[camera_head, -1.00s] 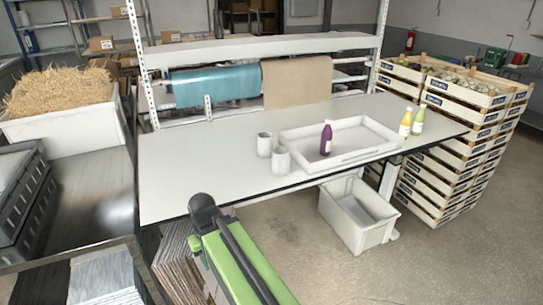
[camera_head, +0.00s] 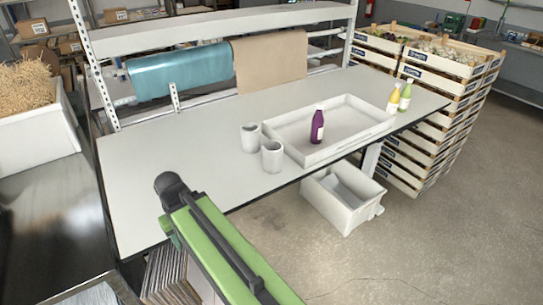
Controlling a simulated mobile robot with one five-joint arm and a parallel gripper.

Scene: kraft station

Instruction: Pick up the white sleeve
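Two white sleeve-like cylinders stand upright on the light work table. One white sleeve (camera_head: 250,138) is farther back and left. The other white sleeve (camera_head: 272,157) stands in front and to the right, near the table's front edge. They stand close together, left of the white tray. I cannot tell which one the task means. My green arm reaches in from the bottom of the picture to the front left of the sleeves, apart from them. My gripper cannot be made out in this view.
The white tray (camera_head: 283,142) holds a purple bottle (camera_head: 317,126). A yellow bottle (camera_head: 394,99) and a green bottle (camera_head: 405,96) stand at the table's right end. A white bin (camera_head: 333,207) is on the floor below. The table's left part (camera_head: 160,150) is clear.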

